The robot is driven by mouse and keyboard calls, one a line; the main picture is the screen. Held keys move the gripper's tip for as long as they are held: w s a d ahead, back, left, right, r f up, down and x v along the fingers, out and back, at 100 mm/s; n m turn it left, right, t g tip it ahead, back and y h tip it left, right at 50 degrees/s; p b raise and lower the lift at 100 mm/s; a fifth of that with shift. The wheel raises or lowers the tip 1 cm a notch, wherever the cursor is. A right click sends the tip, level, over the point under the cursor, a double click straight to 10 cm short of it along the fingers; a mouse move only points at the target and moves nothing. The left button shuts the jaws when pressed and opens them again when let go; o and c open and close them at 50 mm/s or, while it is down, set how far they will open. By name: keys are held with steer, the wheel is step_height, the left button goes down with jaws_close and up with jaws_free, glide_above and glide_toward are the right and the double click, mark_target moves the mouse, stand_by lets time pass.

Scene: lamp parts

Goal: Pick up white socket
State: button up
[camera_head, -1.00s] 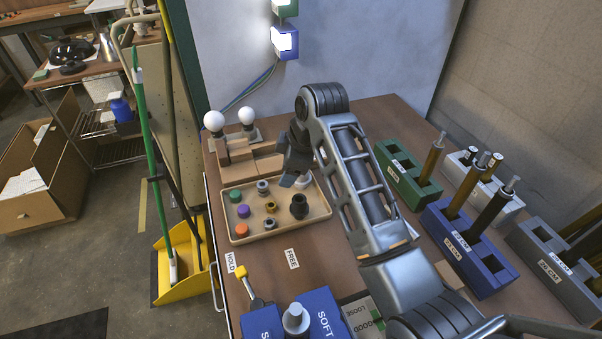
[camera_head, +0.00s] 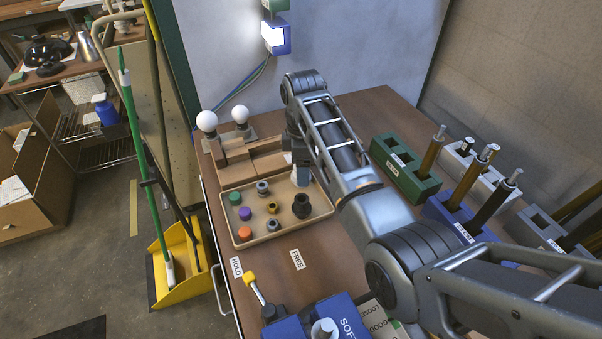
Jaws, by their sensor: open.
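The shallow tan tray (camera_head: 243,239) on the brown workbench holds several small round sockets and caps. In the earlier frame a white socket shows at the tray's back right. Now my gripper (camera_head: 300,178) points down over that spot and hides most or all of the white socket. My gripper is open; the view does not show whether its fingers are around the socket or above it. A tall black socket (camera_head: 302,206) stands just in front of my gripper.
Green (camera_head: 234,198), purple (camera_head: 245,214) and orange (camera_head: 245,233) caps sit at the tray's left. A green rod rack (camera_head: 405,172) is to the right.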

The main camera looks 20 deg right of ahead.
steer(key=shift+f, duration=0.55)
steer(key=c, duration=0.8)
